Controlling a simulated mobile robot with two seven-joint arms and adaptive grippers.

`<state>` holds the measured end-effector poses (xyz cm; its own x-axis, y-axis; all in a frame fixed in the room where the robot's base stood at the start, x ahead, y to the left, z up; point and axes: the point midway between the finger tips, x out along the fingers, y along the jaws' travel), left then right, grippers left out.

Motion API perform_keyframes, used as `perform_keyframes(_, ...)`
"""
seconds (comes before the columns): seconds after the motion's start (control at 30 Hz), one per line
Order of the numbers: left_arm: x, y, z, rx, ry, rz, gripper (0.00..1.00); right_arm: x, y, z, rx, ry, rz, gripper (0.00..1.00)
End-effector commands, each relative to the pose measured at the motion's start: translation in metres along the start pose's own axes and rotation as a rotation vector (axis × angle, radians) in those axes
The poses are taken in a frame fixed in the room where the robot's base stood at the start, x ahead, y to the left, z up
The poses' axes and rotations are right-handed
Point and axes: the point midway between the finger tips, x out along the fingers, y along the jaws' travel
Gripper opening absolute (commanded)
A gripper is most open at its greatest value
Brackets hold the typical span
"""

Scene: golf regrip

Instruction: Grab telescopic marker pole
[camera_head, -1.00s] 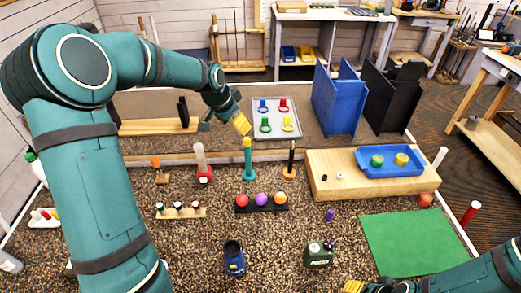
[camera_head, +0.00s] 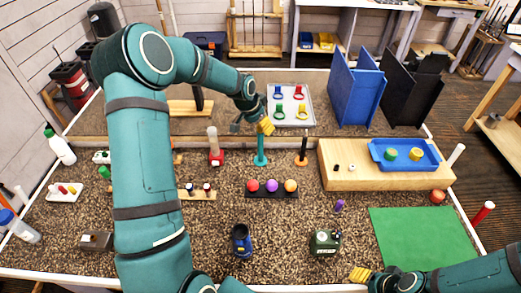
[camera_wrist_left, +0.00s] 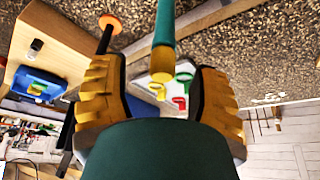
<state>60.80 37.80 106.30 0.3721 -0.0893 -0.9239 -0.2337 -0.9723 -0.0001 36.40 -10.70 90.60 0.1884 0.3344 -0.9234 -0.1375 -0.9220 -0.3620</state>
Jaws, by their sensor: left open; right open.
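The marker pole (camera_head: 261,155) is a teal upright post on a round teal base, standing on the speckled table. In the left wrist view its teal shaft (camera_wrist_left: 165,25) and yellow end (camera_wrist_left: 163,60) show between the fingers, with gaps on both sides. My left gripper (camera_head: 265,125) is at the top of the pole, with its yellow-padded fingers open. In the wrist view the left gripper (camera_wrist_left: 163,88) holds nothing. In the head view its fingers hide the pole's tip. My right gripper (camera_head: 362,275) is open and empty low at the front, right of centre.
A dark post with an orange base (camera_head: 301,158) stands close right of the pole, and a red-based post (camera_head: 215,158) stands left. A rack of coloured balls (camera_head: 271,195) lies in front. A grey tray (camera_head: 311,115) with coloured rings lies behind. A wooden block (camera_head: 345,180) is at right.

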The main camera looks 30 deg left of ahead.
Motion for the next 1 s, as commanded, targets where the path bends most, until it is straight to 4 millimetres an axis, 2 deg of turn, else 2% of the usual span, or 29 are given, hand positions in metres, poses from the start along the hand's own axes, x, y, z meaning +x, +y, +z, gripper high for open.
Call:
perform_keyframes(0.2, 0.028, -0.002, -0.001, -0.001, -0.001, 0.000, 0.61, -0.003, -0.001, 0.000, 0.000, 0.000, -0.001, 0.47)
perform_keyframes(0.53, 0.033, -0.002, -0.001, 0.000, 0.001, -0.001, 0.60, -0.003, -0.001, 0.000, -0.001, -0.001, -0.001, 0.47)
perform_keyframes(0.67, 0.033, -0.002, -0.001, 0.000, 0.000, 0.000, 0.14, -0.003, -0.001, 0.000, -0.001, -0.001, -0.001, 0.47)
perform_keyframes(0.7, 0.033, -0.002, -0.001, 0.000, 0.000, 0.000, 0.00, -0.003, -0.001, 0.000, -0.001, 0.000, -0.001, 0.47)
perform_keyframes(1.0, 0.033, -0.002, -0.001, 0.000, 0.001, 0.000, 0.00, -0.003, -0.001, 0.000, -0.001, 0.000, -0.001, 0.47)
